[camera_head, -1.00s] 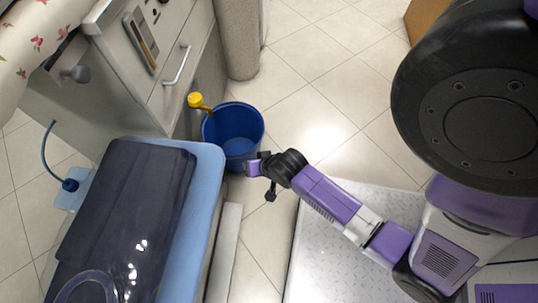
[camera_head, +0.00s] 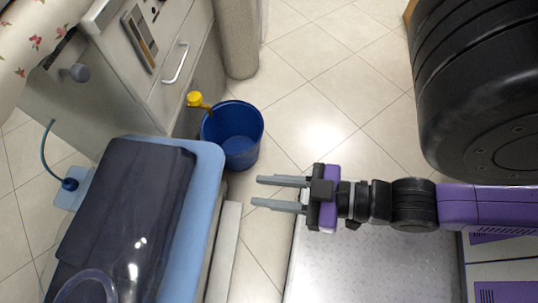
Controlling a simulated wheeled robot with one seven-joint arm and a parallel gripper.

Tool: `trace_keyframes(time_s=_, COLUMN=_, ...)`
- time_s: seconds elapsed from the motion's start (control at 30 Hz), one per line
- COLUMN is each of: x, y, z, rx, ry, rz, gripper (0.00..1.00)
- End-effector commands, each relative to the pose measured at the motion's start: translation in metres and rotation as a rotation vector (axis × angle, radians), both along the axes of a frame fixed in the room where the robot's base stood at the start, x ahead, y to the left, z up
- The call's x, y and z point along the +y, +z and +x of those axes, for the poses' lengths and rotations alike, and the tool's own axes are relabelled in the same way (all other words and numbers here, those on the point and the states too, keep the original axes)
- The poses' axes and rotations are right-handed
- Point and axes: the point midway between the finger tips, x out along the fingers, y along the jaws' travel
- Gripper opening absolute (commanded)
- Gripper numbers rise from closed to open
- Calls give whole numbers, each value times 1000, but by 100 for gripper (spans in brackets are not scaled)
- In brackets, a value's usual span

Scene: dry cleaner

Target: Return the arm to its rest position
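My gripper (camera_head: 254,191) is in the middle of the head view, pointing left. Its two grey fingers are apart with nothing between them, so it is open and empty. My purple and black arm reaches in from the right, over my own base. The fingertips are over the floor, below and to the right of a blue bucket (camera_head: 246,152) and apart from it.
A grey cabinet (camera_head: 105,90) with a drawer handle stands at upper left. A yellow-topped item (camera_head: 195,99) is at the bucket's rim. Tiled floor (camera_head: 320,85) is clear at upper middle.

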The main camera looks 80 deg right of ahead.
Motion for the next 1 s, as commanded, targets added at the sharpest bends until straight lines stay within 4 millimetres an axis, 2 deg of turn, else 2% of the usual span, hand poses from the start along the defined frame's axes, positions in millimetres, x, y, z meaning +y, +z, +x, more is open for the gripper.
trace_keyframes(time_s=0.2, x=0, y=3, z=0, rx=1, ry=-1, rz=2, gripper=29)
trace_keyframes(time_s=0.37, x=0, y=24, z=0, rx=2, ry=-3, rz=2, gripper=29)
trace_keyframes(time_s=0.47, x=0, y=47, z=0, rx=2, ry=-3, rz=2, gripper=29)
trace_keyframes(time_s=1.0, x=0, y=200, z=0, rx=2, ry=-3, rz=2, gripper=29)
